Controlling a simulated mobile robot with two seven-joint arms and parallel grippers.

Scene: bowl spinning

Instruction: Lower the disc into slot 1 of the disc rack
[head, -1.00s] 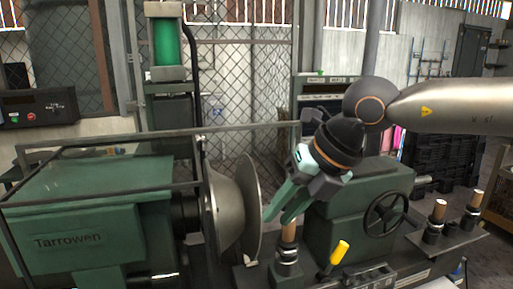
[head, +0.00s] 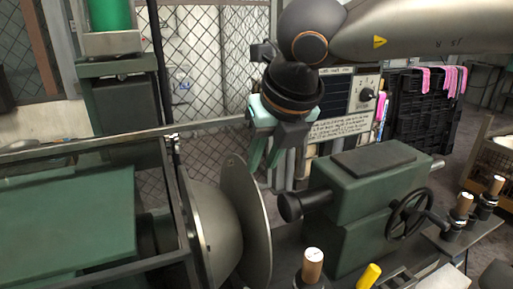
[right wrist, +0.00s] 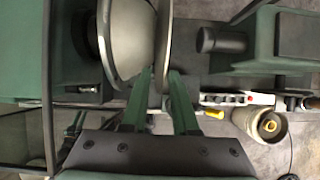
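The disc (head: 251,222) is a thin grey metal plate standing on edge just right of the rounded metal bowl form (head: 212,226) on the green machine. My right gripper (head: 265,160) points down, with its green fingers apart, above and right of the disc's top edge in the head view. In the right wrist view the disc (right wrist: 164,40) shows edge-on, its near end between the lines of the open fingers (right wrist: 160,100). I see no grip on it. I cannot make out the disc rack or slot 1. My left gripper is not in view.
A green tailstock (head: 362,190) with a handwheel (head: 408,214) stands right of the disc. Wooden-handled tools (head: 312,266) and a yellow handle (head: 369,276) stand in front. A rail (head: 85,143) runs behind the machine. A black crate stack (head: 425,120) stands behind right.

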